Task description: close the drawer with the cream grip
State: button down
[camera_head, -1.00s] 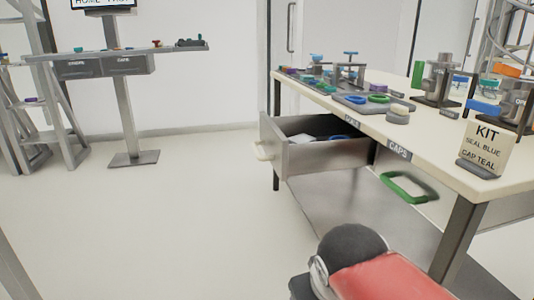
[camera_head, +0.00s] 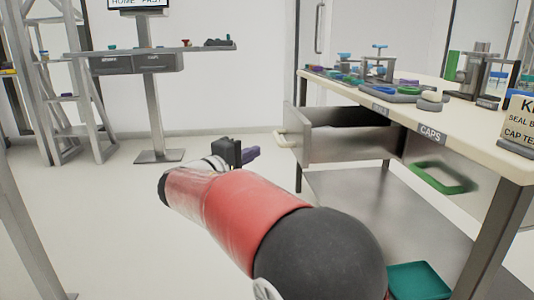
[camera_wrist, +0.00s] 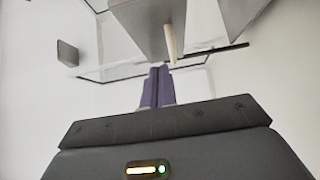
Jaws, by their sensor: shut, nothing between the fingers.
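The drawer with the cream grip (camera_head: 345,147) is grey steel and stands pulled out from under the right table, its top open. Its cream grip (camera_head: 281,140) is at the left end. In the wrist view, the cream grip (camera_wrist: 170,43) is ahead of the fingertips, beside a grey panel. My gripper (camera_head: 252,154) has purple fingers, shut with nothing between them. It is left of and slightly below the cream grip in the head view, apart from it. In the wrist view, my gripper (camera_wrist: 158,72) points toward the grip with a gap between.
A green grip (camera_head: 440,178) is under the CAPS label (camera_head: 431,134). The cream tabletop (camera_head: 480,130) holds several parts and fixtures. A teal object (camera_head: 420,281) is low at the right. The floor left of the drawer is clear.

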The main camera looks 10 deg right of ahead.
send_near(296, 139)
jog(key=w, duration=0.4)
jog(key=shift+s+d+r, duration=0.1)
jog(key=shift+d+r, duration=0.05)
jog(key=shift+d, duration=1.9)
jog(key=shift+d, duration=0.1)
